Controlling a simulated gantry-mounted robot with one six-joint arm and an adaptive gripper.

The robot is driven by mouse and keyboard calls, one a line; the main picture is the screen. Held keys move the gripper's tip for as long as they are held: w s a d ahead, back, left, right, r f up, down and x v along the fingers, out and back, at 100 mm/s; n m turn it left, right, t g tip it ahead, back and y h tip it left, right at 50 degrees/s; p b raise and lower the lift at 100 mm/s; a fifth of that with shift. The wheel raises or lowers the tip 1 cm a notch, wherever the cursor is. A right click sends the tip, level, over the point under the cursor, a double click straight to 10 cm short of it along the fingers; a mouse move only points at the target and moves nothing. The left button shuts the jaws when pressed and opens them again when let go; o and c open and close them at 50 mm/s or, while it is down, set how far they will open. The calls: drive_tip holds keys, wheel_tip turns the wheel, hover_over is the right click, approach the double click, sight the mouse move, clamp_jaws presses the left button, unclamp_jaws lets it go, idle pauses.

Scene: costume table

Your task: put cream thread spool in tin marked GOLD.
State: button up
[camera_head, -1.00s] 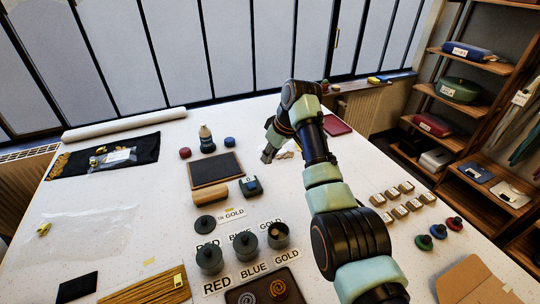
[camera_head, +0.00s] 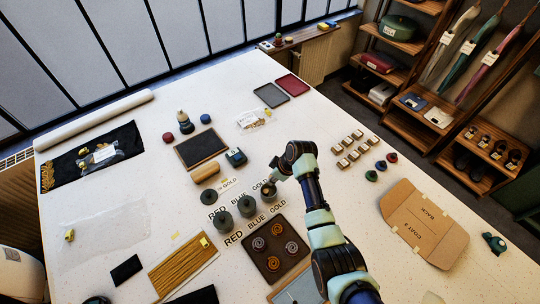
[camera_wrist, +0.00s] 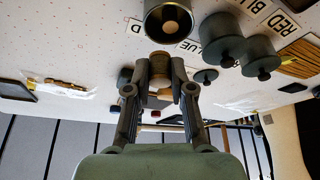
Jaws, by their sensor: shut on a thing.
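My gripper (camera_wrist: 160,72) is shut on the cream thread spool (camera_wrist: 160,84), a small pale tan piece between the fingertips in the wrist view. The open GOLD tin (camera_wrist: 181,28) is grey and lidless, just beyond the fingertips; a pale round shape shows inside it. In the head view my gripper (camera_head: 271,182) is at the GOLD tin (camera_head: 268,190), partly covering it, and the spool is hidden there. From these views I cannot tell the spool's height over the rim. The RED tin (camera_head: 225,221) and BLUE tin (camera_head: 246,206) stand beside it with lids on.
A dark round lid (camera_head: 207,196) lies behind the tins near a GOLD label. A tray with coiled trims (camera_head: 273,262) lies in front. A wooden roller (camera_head: 205,172) and a dark board (camera_head: 201,149) are farther back. Small labelled blocks (camera_head: 352,146) stand to the right.

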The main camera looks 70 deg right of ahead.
drive_tip(key=b, duration=0.6)
hover_over(273, 193)
drive_tip(key=shift+a+f, duration=0.1)
drive_tip(key=shift+f, duration=3.15)
drive_tip(key=shift+s+f, duration=0.1)
drive_tip(key=shift+f, duration=0.4)
drive_tip(key=o, duration=0.9)
drive_tip(key=shift+o, duration=0.2)
drive_tip(key=shift+a+f, duration=0.1)
drive_tip(key=shift+a, duration=0.1)
drive_tip(key=shift+d, duration=0.1)
drive_tip(key=shift+d+r, duration=0.1)
drive_tip(key=shift+r, duration=0.2)
wheel_tip(273, 193, up, 8)
drive_tip(key=p, duration=0.7)
drive_tip(key=shift+r, duration=0.1)
